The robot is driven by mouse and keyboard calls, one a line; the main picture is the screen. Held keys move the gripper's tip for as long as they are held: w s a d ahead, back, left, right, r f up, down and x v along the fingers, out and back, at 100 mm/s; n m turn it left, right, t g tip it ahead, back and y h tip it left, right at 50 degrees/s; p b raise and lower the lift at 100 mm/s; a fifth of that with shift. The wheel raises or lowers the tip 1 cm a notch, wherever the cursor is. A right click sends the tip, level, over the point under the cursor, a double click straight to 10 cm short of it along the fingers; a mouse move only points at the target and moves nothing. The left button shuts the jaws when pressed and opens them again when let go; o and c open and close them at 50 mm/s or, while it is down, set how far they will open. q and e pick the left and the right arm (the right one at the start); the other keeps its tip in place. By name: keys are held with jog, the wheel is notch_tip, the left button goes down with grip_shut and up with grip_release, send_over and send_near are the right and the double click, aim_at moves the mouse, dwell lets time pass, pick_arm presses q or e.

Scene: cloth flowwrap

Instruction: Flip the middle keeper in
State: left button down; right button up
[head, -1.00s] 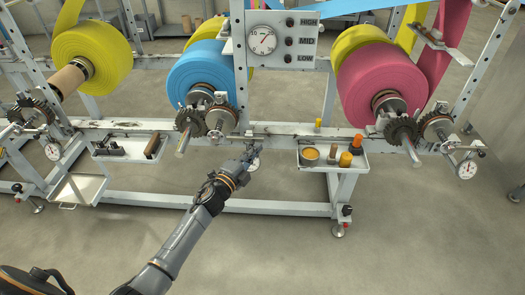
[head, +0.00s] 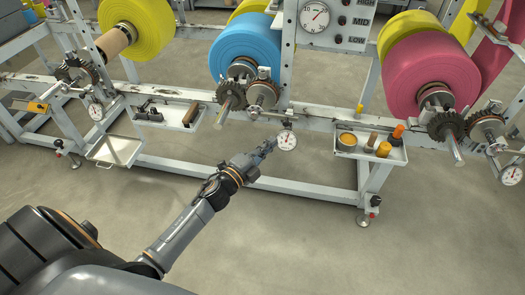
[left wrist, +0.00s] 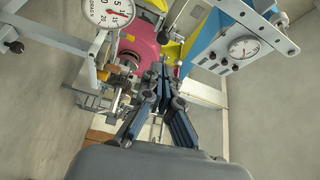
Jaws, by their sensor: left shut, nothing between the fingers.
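The middle station carries a blue roll (head: 240,50) on a shaft, with a dark toothed wheel (head: 240,68) and a brass-rimmed wheel (head: 262,93) at its front. A small grey metal piece (head: 264,73) stands above the brass-rimmed wheel; it may be the middle keeper, but it is too small to tell its position. My left gripper (head: 268,146) is below this station, just left of the hanging dial (head: 287,140). In the left wrist view its fingers (left wrist: 165,68) are together with nothing between them. My right gripper is not in view.
A pink roll (head: 425,70) is at the right and a yellow roll (head: 140,25) at the left. Another tray (head: 165,119) hangs to the left. The white frame rail (head: 310,122) runs across. Floor in front is clear.

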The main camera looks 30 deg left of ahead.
pick_arm(q)
jog(key=v, duration=0.3)
jog(key=shift+s+d, duration=0.1)
jog(key=shift+s, duration=0.25)
